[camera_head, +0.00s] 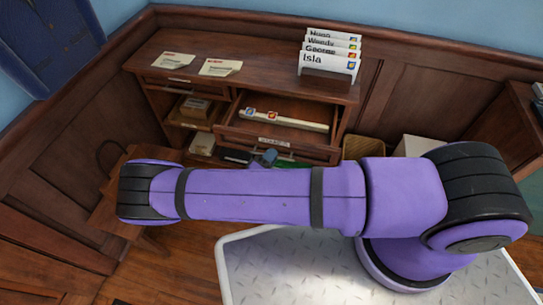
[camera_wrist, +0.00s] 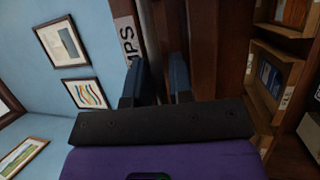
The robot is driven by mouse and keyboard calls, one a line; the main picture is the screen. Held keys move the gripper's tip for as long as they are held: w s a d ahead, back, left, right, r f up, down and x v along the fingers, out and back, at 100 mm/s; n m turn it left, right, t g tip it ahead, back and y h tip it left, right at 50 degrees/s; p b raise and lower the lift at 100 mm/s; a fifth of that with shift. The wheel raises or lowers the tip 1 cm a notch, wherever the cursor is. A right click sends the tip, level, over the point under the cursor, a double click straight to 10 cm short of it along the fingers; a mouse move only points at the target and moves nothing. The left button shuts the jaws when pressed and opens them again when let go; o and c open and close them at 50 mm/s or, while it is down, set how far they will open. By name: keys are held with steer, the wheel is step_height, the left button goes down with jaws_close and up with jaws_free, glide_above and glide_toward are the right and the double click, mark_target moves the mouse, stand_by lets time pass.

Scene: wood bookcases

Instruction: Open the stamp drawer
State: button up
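The stamp drawer (camera_head: 232,134) of the wooden desk is pulled out. Its inside shows, with a pale strip of stamps (camera_head: 290,121) lying in it. A white label (camera_head: 274,142) is on its front; part of it, reading "MPS", shows sideways in the wrist view (camera_wrist: 127,38). My gripper is just in front of the drawer front, mostly hidden behind my purple arm in the head view. In the wrist view my gripper (camera_wrist: 157,75) has its two blue-grey fingers apart, with brown drawer-front wood beyond the gap. I cannot tell whether they touch the handle.
Envelopes (camera_head: 220,67) lie on the desk top (camera_head: 265,60), beside a rack of name cards (camera_head: 328,62). Open shelves with boxes (camera_head: 196,107) are left of the drawer. A wooden stool (camera_head: 113,205) stands at the left. Framed pictures (camera_wrist: 61,41) hang on the blue wall.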

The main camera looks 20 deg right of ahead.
steer(key=shift+a, duration=0.1)
steer(key=v, duration=1)
steer(key=shift+s+a, duration=0.2)
steer(key=shift+s, duration=0.05)
steer(key=w+d+r+m+g+y, duration=0.25)
steer(key=r+g, duration=0.25)
steer(key=r, duration=0.7)
steer(key=w+d+r+m+g+y, duration=0.1)
steer(key=d+r+m+g+y, duration=0.2)
steer(key=r, duration=1)
steer(key=w+d+r+m+g+y, duration=0.1)
steer(key=w+d+r+g+y, duration=0.15)
steer(key=r+g, duration=0.65)
steer(key=s+d+r+t+y, duration=0.25)
steer(key=s+d+r, duration=0.2)
steer(key=r, duration=0.45)
steer(key=s+d+r+t+y, duration=0.25)
steer(key=d+r, duration=0.25)
steer(key=r, duration=0.4)
steer(key=s+d+r+t+y, duration=0.1)
steer(key=s+d+r+t, duration=0.1)
steer(key=s+r, duration=0.2)
steer(key=s+d+r+t+y, duration=0.2)
steer(key=s+d+r+t, duration=0.1)
steer(key=s, duration=0.7)
steer(key=shift+s+d+r, duration=0.35)
steer(key=shift+r, duration=0.05)
